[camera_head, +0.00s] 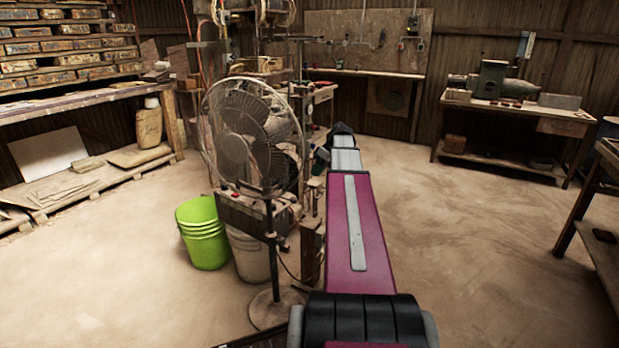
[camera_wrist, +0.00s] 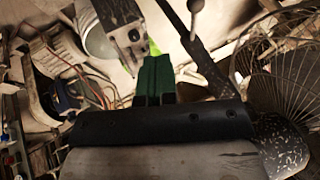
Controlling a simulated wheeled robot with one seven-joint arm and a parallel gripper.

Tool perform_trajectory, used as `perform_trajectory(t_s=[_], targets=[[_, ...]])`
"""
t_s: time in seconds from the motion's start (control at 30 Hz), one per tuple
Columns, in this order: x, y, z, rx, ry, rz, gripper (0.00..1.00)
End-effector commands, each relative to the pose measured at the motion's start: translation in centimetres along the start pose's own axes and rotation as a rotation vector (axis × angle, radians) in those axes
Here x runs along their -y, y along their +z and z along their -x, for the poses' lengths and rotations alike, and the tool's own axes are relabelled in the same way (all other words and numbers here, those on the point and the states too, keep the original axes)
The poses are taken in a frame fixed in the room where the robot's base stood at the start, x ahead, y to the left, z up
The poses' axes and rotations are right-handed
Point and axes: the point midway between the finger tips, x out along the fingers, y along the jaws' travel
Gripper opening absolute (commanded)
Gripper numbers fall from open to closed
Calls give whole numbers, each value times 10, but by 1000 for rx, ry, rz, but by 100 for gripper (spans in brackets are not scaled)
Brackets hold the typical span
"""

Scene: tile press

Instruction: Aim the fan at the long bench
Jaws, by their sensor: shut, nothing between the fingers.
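The fan (camera_head: 235,140) stands on a pole and round base left of my arm in the head view. Its round wire cage looks turned toward the camera and a little left. In the wrist view the fan (camera_wrist: 290,80) is at the right edge, beside my gripper and cut off by the frame. A long bench (camera_head: 95,98) runs along the left wall, under shelves. My gripper (camera_wrist: 155,72) shows green fingers, closed together with nothing between them.
A lime bucket (camera_head: 203,235) and a pale bucket (camera_head: 250,258) stand by the fan's pole, with the press machinery behind. A shorter bench (camera_head: 510,112) with a machine stands at the back right. The floor is open at left and right.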

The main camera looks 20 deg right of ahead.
Motion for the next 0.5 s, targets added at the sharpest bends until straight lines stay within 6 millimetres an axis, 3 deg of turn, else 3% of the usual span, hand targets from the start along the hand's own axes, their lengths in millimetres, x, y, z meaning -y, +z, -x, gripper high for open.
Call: perform_trajectory(t_s=[0.43,0.5], targets=[[1,1,-84,2,-2,-2,0],[14,3,-89,2,-1,-2,0]])
